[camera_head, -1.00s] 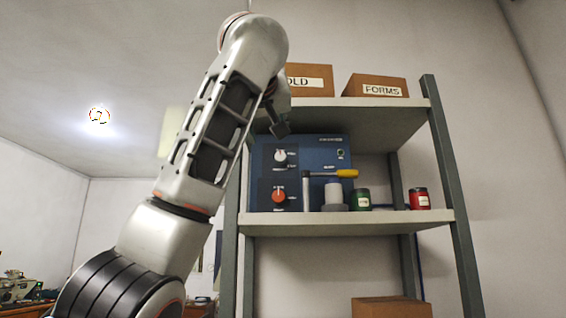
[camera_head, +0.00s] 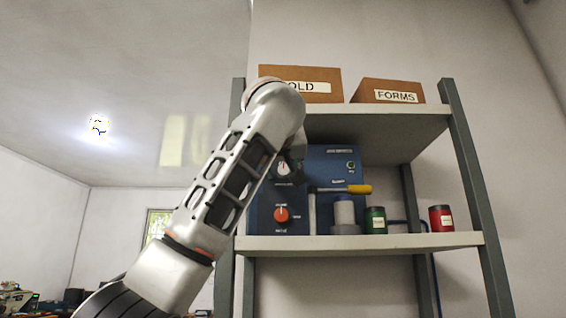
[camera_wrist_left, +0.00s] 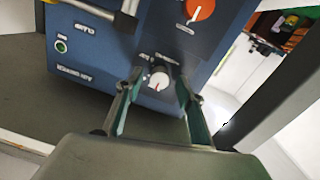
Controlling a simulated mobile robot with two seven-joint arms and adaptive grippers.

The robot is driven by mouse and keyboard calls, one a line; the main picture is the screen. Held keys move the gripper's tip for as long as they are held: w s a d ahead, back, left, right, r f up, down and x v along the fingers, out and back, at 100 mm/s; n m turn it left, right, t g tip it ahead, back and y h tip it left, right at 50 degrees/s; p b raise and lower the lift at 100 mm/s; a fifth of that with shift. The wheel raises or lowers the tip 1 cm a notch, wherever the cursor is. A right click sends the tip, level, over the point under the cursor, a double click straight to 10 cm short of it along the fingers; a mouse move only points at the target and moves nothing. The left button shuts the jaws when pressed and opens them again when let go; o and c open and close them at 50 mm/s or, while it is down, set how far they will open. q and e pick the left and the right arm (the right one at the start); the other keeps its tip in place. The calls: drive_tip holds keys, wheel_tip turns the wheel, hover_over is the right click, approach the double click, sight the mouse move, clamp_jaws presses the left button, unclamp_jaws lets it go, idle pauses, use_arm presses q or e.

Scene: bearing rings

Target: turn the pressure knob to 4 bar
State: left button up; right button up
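A blue control box (camera_head: 335,165) stands on the middle shelf. It carries a white knob (camera_head: 283,169) above and an orange-red knob (camera_head: 281,214) below. The labels are too small to read surely, so I cannot tell which knob is for pressure. My left gripper (camera_wrist_left: 160,80) is open in the left wrist view, with the white knob (camera_wrist_left: 158,83) showing between its fingertips; contact cannot be made out. The orange-red knob also shows at the top of that view (camera_wrist_left: 201,8). In the head view my left gripper partly hides the white knob. My right gripper is out of view.
The upper shelf (camera_head: 385,122) with two cardboard boxes hangs over the blue box. A shelf post (camera_head: 228,270) stands at the left.

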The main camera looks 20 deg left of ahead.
use_arm(q)
drive_tip(key=shift+w, duration=0.2)
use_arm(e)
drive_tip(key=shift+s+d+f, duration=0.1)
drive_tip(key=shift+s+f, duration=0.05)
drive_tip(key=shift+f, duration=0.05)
use_arm(q)
clamp_jaws()
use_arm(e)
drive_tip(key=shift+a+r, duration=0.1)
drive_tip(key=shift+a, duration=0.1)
